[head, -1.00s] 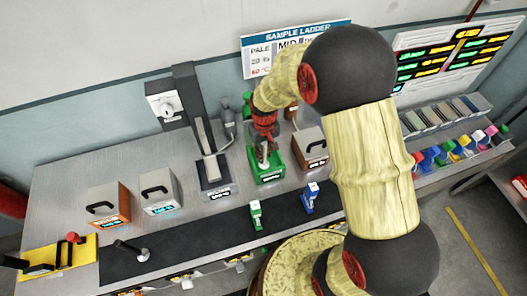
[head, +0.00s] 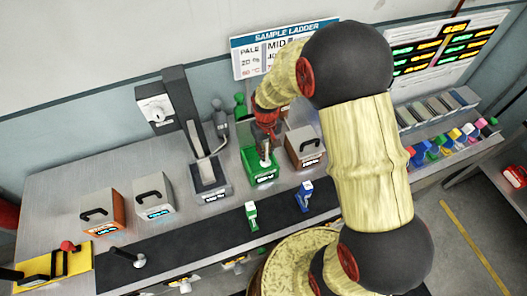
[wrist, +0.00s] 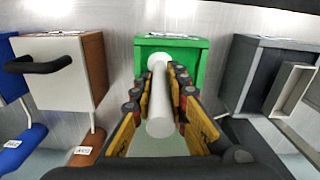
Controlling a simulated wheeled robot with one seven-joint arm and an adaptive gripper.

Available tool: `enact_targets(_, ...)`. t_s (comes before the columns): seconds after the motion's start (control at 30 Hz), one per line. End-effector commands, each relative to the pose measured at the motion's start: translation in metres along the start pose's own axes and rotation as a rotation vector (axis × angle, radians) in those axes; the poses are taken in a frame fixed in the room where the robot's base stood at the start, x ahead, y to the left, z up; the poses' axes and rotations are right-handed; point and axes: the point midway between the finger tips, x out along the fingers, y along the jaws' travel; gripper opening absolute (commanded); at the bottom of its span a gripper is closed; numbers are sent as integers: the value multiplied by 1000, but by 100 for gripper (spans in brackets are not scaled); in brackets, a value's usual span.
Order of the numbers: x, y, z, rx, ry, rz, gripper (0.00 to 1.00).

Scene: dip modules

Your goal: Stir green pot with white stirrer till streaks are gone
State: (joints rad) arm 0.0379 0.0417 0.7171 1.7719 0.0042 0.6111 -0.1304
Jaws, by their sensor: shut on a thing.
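The green pot (head: 263,178) stands on the metal counter, below my arm's end in the head view. It is also at the top middle of the wrist view (wrist: 200,58). My gripper (wrist: 160,82) is shut on the white stirrer (wrist: 160,112), a pale rod between its two fingers. The stirrer's far end reaches the green pot. In the head view, my gripper (head: 264,136) is right over the pot, and the stirrer (head: 264,154) shows as a short white piece at it. The pot's contents and any streaks cannot be made out.
A brown-sided box with a black handle (head: 305,146) stands close right of the pot. A dark grey unit (head: 210,186) stands to its left. Small green (head: 252,215) and blue (head: 304,196) items sit on the black strip in front. A sample ladder sign (head: 283,50) hangs behind.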

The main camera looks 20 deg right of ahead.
Motion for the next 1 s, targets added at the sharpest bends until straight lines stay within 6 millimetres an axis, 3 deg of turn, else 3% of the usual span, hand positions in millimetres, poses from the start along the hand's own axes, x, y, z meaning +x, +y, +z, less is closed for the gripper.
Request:
enact_targets(0.27, 0, 0, -4, 0, 2, 0, 0)
enact_targets(1.0, 0, 3, -44, 0, 1, 0, 0)
